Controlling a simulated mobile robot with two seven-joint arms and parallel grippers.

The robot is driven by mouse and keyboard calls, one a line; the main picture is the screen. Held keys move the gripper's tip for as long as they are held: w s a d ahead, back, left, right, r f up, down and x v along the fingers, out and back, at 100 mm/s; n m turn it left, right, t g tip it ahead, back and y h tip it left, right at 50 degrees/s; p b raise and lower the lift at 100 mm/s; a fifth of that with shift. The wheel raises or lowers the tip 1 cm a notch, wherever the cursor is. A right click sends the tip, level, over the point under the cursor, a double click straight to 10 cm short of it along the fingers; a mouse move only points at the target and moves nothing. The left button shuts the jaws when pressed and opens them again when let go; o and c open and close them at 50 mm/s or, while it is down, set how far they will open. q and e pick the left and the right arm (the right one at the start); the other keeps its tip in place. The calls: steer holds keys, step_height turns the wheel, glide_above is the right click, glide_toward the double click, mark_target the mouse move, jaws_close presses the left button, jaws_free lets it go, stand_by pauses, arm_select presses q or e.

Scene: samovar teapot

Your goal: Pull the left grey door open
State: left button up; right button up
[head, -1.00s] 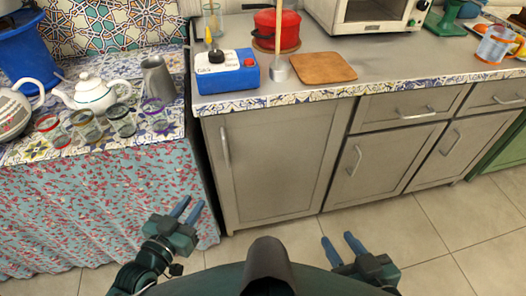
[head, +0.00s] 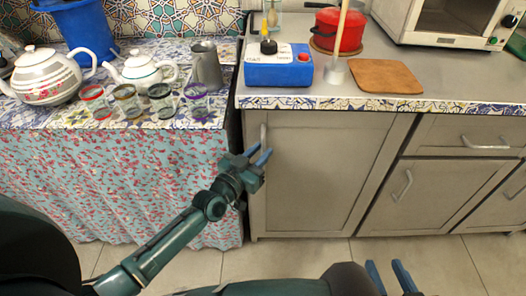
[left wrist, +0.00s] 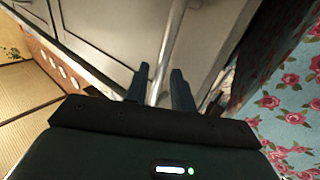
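The left grey door (head: 325,180) is a flat panel under the counter and is closed. Its metal bar handle (head: 263,133) is upright near the door's left edge, partly hidden by my left gripper. My left gripper (head: 261,150) is open at the handle's lower part. In the left wrist view, the handle (left wrist: 170,55) runs between the two fingers (left wrist: 160,69), with gaps on both sides; I cannot tell how deep it sits. My right gripper (head: 385,264) is open and empty, low over the floor, away from the doors.
A table with a floral cloth (head: 110,180) stands close left of the door, holding teapots and several glass cups. A blue box (head: 278,70) and a red pot (head: 339,32) stand on the counter (head: 440,85). Tiled floor (head: 300,255) before the door is clear.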

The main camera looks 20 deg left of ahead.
arm_select(q)
steer(key=shift+x, duration=0.8)
steer(key=shift+c, duration=0.4)
jaws_close()
